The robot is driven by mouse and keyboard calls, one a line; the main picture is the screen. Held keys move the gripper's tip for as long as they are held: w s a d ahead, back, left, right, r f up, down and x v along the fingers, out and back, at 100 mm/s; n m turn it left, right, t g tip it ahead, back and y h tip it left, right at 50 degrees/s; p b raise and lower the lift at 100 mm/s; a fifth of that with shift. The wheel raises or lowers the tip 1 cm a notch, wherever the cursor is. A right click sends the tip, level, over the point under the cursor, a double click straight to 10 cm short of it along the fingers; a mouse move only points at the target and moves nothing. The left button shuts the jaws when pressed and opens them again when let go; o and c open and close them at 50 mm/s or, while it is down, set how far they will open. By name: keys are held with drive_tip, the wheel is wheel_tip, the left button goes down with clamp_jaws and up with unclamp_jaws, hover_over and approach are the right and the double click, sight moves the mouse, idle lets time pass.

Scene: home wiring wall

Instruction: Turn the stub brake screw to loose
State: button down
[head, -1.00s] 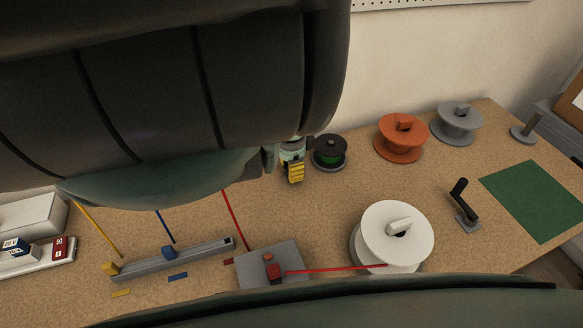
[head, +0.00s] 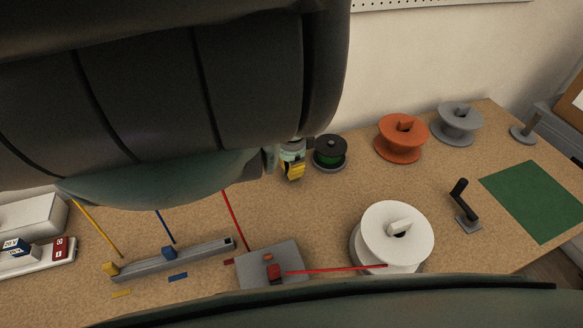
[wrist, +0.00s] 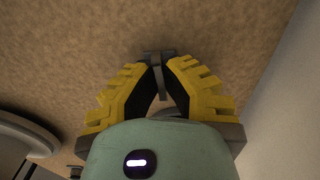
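My gripper (wrist: 160,62) has yellow ribbed fingers whose dark tips come together in the wrist view. A thin grey upright piece (wrist: 161,84) shows between the fingers and looks like the wing of the stub brake screw. The fingers appear closed on it, though the contact is partly hidden. In the head view my gripper (head: 292,174) points down at the table, just left of a black spool with green wire (head: 330,152). My arm covers much of that view, and the screw cannot be made out there.
A white spool (head: 375,220) stands at the front, with orange (head: 390,148) and grey (head: 452,130) spools at the back. A black crank (head: 461,192) and green mat (head: 535,200) are at right. Red, blue and yellow wires run to a grey rail (head: 205,256) and block (head: 255,272).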

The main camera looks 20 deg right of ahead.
drive_tip(key=n, duration=0.4)
drive_tip(key=n+p, duration=0.1)
drive_tip(key=n, duration=0.3)
drive_tip(key=shift+n, duration=0.4)
drive_tip(key=n+p, duration=0.1)
drive_tip(key=n, duration=0.3)
drive_tip(key=shift+n, duration=0.3)
drive_tip(key=n+p, duration=0.1)
drive_tip(key=n, duration=1.1)
drive_tip(key=shift+n, duration=0.3)
drive_tip(key=n+b, duration=0.2)
drive_tip(key=n, duration=0.2)
drive_tip(key=shift+f, duration=0.1)
drive_tip(key=n+b, duration=0.1)
drive_tip(key=n, duration=0.3)
drive_tip(key=shift+n, duration=0.3)
